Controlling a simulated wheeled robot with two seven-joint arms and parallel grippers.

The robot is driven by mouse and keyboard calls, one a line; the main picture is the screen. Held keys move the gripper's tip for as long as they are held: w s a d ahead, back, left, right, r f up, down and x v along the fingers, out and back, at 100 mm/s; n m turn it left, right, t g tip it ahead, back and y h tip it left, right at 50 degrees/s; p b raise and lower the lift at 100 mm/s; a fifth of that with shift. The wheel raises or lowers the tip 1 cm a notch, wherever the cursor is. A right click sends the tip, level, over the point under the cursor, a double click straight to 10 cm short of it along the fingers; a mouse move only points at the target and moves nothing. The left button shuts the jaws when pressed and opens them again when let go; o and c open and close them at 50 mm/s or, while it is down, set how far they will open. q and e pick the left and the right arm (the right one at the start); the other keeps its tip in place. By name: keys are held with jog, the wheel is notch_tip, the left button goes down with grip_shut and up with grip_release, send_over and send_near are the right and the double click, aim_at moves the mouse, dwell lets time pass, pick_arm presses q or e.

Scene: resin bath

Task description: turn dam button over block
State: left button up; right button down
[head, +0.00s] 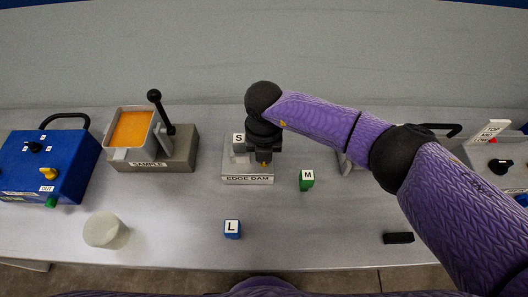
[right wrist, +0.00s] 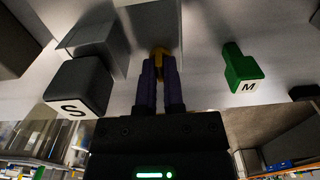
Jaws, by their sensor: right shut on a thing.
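The edge dam station (head: 248,180) is a light grey base with an "EDGE DAM" label, near the middle of the table. My right gripper (head: 264,157) reaches down over its right part. The gripper is shut on the small yellow dam button (right wrist: 160,51), and a bit of yellow also shows under the fingers in the head view (head: 264,164). A dark grey block marked S (right wrist: 78,88) is beside the fingers; its white top shows in the head view (head: 239,138). The wrist hides much of the station. My left gripper is not in view.
A green M block (head: 307,181) and a blue L block (head: 232,229) stand on the table. To the left are the sample stand (head: 166,160) with its lever, a blue box (head: 45,165) and a whitish cup (head: 104,231). A black bar (head: 398,238) lies front right.

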jog(key=c, duration=0.7)
grip_release()
jog(key=shift+c, duration=0.2)
notch_tip(320, 180, up, 10)
jog(key=p, duration=0.2)
